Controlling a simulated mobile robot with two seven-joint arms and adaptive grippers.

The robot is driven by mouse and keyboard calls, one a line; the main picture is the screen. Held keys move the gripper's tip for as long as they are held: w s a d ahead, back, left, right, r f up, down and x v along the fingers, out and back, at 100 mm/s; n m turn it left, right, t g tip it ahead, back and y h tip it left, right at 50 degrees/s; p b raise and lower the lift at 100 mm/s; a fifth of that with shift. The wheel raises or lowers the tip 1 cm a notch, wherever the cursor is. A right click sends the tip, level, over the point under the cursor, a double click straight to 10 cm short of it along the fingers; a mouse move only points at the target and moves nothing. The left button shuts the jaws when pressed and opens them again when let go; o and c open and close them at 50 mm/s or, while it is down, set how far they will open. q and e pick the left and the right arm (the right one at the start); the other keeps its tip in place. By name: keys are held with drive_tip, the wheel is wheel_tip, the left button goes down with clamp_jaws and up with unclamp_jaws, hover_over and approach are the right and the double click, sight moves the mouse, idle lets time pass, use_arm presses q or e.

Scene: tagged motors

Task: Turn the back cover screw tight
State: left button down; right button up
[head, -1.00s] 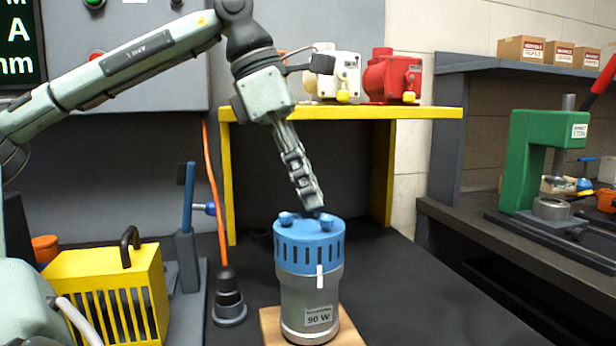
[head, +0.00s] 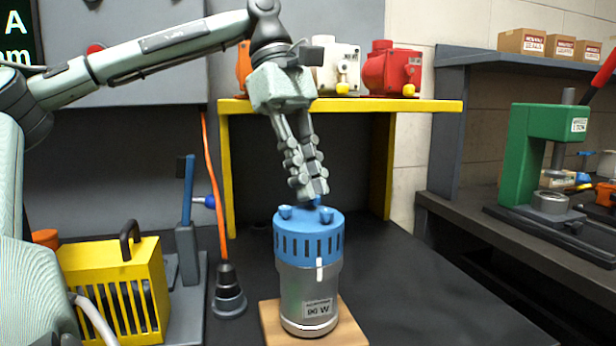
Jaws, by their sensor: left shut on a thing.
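The motor (head: 300,283) stands upright, with a grey body carrying a "90 W" label and a slotted blue cover (head: 308,240) on top. Two blue screws show on the cover's near side, a left screw (head: 285,212) and a right screw (head: 326,215). The back cover screw (head: 315,202) shows only as a bit of blue under my left gripper (head: 312,192). My left gripper points down at the cover's far edge and is shut on that screw; its fingertips hide most of it. How deep the screw sits cannot be told. My right gripper is out of view.
The motor stands on a wooden board (head: 350,328) on a dark bench. A yellow shelf (head: 420,106) with motors on it is behind my gripper. A yellow slotted box (head: 115,255) and a blue-handled lever (head: 186,185) stand left. The bench right of the motor is clear.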

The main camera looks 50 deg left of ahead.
use_arm(q)
drive_tip(key=shift+w+r, duration=0.1)
drive_tip(key=shift+r, duration=0.15)
drive_tip(key=c, duration=1.5)
unclamp_jaws()
drive_tip(key=shift+f, duration=0.15)
drive_tip(key=v, duration=1.2)
